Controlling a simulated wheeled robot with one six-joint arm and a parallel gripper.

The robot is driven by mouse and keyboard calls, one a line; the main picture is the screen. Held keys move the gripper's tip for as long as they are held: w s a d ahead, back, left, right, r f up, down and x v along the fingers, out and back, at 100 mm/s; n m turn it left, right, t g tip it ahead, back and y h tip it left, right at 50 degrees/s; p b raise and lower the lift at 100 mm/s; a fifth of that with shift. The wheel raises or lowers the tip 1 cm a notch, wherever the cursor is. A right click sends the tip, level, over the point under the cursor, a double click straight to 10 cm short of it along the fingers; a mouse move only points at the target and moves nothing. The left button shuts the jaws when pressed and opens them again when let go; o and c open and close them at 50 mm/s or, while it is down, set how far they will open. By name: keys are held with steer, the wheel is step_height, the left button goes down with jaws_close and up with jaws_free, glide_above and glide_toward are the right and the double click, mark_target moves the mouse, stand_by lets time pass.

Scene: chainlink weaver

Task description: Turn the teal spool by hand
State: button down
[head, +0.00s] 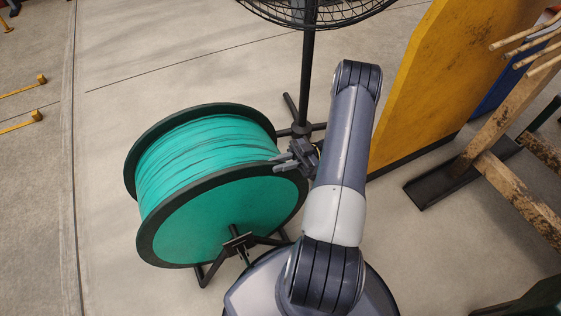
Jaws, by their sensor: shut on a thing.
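The teal spool (215,222) is a large drum with black rims and teal strand wound around it. It lies on its side on a black stand (238,243), left of my arm. My gripper (284,164) is at the upper right of the near black rim, with its fingers pointing left onto it. It is shut on the rim (262,167). The exact contact is small and partly hard to see. The far side of the stand is hidden behind the drum.
A black pedestal fan (304,80) stands just behind the gripper. A yellow panel (440,75) and a wooden rack (500,140) with a dark metal foot are on the right. Yellow brackets (22,122) lie on the floor at far left.

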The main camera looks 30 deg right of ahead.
steer(key=c, duration=1.4)
jaws_free()
steer(key=shift+a+f, duration=0.1)
steer(key=shift+o, duration=0.2)
step_height(320, 180, up, 10)
steer(key=p, duration=0.9)
steer(key=shift+p, duration=0.35)
